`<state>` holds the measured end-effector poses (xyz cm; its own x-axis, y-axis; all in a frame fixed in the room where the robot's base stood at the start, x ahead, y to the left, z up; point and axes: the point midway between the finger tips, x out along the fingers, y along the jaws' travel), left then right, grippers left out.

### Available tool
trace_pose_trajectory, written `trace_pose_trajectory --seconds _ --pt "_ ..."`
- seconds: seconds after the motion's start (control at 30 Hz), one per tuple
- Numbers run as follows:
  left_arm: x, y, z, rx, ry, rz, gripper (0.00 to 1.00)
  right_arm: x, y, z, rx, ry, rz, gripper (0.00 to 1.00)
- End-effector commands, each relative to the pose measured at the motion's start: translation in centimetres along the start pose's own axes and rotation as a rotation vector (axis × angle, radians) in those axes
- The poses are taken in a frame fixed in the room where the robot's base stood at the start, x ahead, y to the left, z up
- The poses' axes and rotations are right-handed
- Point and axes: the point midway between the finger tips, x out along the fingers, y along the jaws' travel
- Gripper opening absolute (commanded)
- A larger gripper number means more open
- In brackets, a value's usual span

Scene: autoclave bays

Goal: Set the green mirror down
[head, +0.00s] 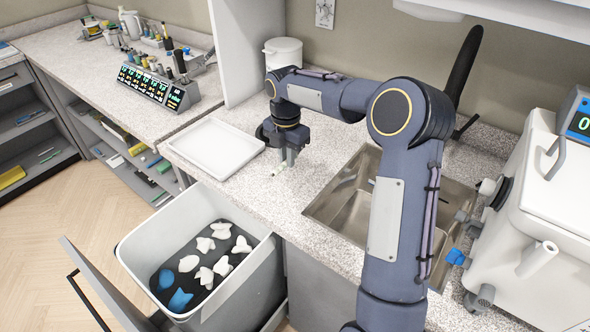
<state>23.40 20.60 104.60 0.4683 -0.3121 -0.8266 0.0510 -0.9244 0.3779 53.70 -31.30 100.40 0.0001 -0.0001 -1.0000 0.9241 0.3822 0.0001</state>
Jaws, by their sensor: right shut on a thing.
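My right gripper (287,160) points down over the speckled counter (292,199), between the white tray and the sink. It is shut on a small, thin, pale item with a hint of green, the green mirror (277,170). The mirror sticks out to the left of the fingers, low over the counter; I cannot tell whether it touches the surface. Most of it is hidden by the fingers or too small to make out. My left gripper is not in view.
An empty white tray (214,147) lies left of the gripper. A steel sink (345,196) is to the right, behind my arm. An open bin (262,262) with crumpled white and blue pieces stands below the counter edge. A white canister (284,52) stands behind.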

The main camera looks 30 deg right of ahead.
Motion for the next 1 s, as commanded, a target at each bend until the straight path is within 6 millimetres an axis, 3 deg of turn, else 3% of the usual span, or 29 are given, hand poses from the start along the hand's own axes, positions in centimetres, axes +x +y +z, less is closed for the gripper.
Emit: trace_pose_trajectory --seconds 0.3,0.5,0.9,0.93,1.0 --pt "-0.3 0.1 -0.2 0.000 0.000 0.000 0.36 2.6 -1.7 1.6 0.002 0.001 -0.002 0.00" --pt "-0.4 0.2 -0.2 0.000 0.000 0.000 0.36 5.3 -1.6 1.5 -0.001 0.000 0.000 0.00" --pt "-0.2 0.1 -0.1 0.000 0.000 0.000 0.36 5.9 -1.5 1.5 0.000 -0.001 0.000 0.00" --pt "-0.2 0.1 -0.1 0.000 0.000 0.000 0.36 5.9 -1.5 1.5 0.000 -0.001 0.001 0.15" --pt "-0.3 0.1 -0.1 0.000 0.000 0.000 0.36 5.9 -1.5 1.5 0.000 -0.001 0.001 0.24"
